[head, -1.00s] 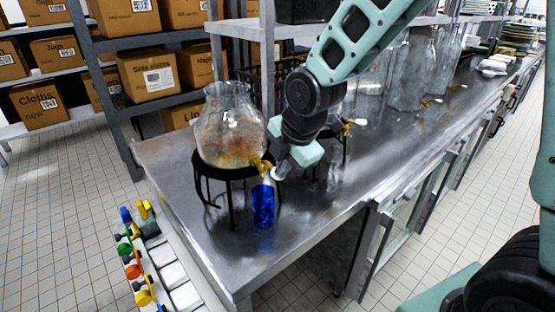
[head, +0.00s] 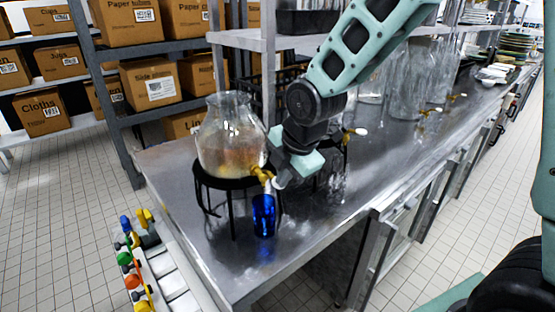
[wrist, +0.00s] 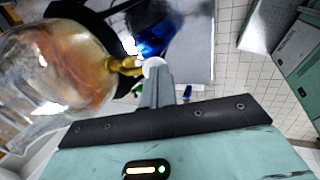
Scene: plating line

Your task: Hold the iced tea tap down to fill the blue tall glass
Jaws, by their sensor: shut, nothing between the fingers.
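The glass dispenser (head: 228,142) holds amber iced tea and stands on a black ring stand (head: 228,183). Its gold tap (head: 262,174) points towards the front right. The blue tall glass (head: 263,214) stands upright on the steel counter under the tap; its fill level cannot be made out. My gripper (head: 280,179) is shut and empty, its fingertips at the tap's handle. In the wrist view the shut fingers (wrist: 157,82) reach the white end of the gold tap (wrist: 124,66), apparently touching it. The blue glass (wrist: 150,42) is partly visible beyond the tap.
More glass dispensers with gold taps (head: 408,85) stand further right along the steel counter (head: 330,205). A rack of coloured taps or valves (head: 135,262) is at the lower left. Shelves with cardboard boxes (head: 150,84) are behind. The counter's front area is clear.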

